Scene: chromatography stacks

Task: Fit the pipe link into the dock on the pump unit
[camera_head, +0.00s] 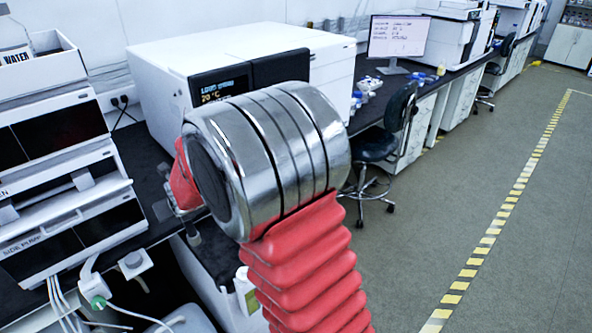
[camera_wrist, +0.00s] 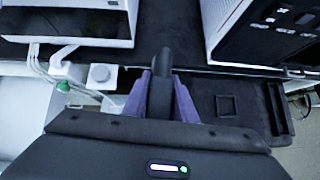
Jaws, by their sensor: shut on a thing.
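My gripper (camera_wrist: 161,100) has purple fingers and is shut on the dark pipe link (camera_wrist: 163,65) in the wrist view. The link's rounded end sticks out beyond the fingers; its lower part is hidden between them. The pump unit, a white stack with dark panels, stands at the left in the head view (camera_head: 60,228); the edge of a white unit shows at the upper left of the wrist view (camera_wrist: 90,5). A white block with a round grey port, possibly the dock, is below it (camera_head: 134,263) and left of the link (camera_wrist: 101,75), apart from it. My arm mostly hides the gripper in the head view.
A large white instrument (camera_head: 150,70) with a dark display stands on the dark bench beyond my arm. A white fitting with a green part (camera_head: 98,300) and hoses hang left of the block. A square black frame (camera_wrist: 227,105) lies to the right. A chair (camera_head: 385,140) stands beyond.

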